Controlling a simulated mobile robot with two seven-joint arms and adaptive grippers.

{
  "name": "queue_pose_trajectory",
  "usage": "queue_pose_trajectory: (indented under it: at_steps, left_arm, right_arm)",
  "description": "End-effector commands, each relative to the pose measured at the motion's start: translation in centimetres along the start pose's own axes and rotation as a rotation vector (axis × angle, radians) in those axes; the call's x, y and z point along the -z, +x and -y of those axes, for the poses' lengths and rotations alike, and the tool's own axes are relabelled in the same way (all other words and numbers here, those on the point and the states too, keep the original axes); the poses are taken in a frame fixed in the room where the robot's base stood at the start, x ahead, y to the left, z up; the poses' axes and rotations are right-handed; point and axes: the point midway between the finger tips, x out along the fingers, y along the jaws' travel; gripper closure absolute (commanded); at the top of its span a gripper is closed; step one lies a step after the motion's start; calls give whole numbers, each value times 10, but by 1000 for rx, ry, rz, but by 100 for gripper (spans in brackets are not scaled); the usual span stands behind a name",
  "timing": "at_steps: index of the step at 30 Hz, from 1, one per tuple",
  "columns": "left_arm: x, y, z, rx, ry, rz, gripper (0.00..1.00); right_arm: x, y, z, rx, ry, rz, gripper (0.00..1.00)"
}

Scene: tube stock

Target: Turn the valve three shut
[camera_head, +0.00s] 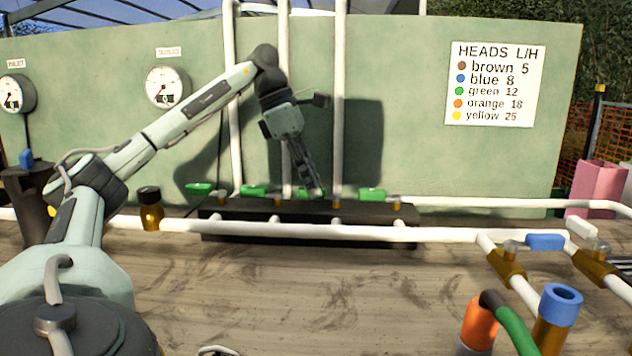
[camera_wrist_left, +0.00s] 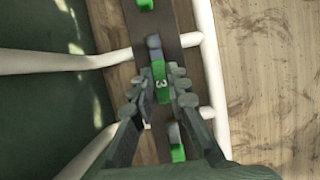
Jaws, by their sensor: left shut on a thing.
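The valve three handle is a small green lever marked "3" (camera_wrist_left: 161,86) in the left wrist view. It also shows in the head view (camera_head: 307,193) on the dark manifold block (camera_head: 222,208), partly hidden by the fingers. My left gripper (camera_head: 315,190) reaches down onto it from above. In the left wrist view the fingers (camera_wrist_left: 160,95) stand on both sides of the handle and are shut on it. The handle lies roughly along the block in the wrist view. My right gripper is not in view.
Other green handles stand close by on the block: two to the left (camera_head: 198,188) (camera_head: 253,191) and one to the right (camera_head: 371,194). White vertical pipes (camera_head: 339,100) rise behind. A white pipe (camera_head: 300,232) runs in front. A blue-handled valve (camera_head: 545,242) is at right.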

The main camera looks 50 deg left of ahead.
Motion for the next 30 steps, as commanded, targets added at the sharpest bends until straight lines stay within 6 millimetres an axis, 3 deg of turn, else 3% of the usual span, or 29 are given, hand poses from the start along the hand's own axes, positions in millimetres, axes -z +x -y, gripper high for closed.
queue_pose_trajectory:
  at_steps: [4,5,10,20,30]
  left_arm:
    - [0,0,0,-2,2,1,100]
    - [0,0,0,-2,2,1,83]
    - [0,0,0,-2,1,1,64]
    - [-1,-3,0,-2,1,2,64]
    - [4,-55,-1,-2,-3,4,64]
  right_arm:
    - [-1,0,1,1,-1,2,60]
    - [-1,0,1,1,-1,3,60]
    - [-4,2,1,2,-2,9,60]
    - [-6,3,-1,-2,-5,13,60]
    - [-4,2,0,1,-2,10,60]
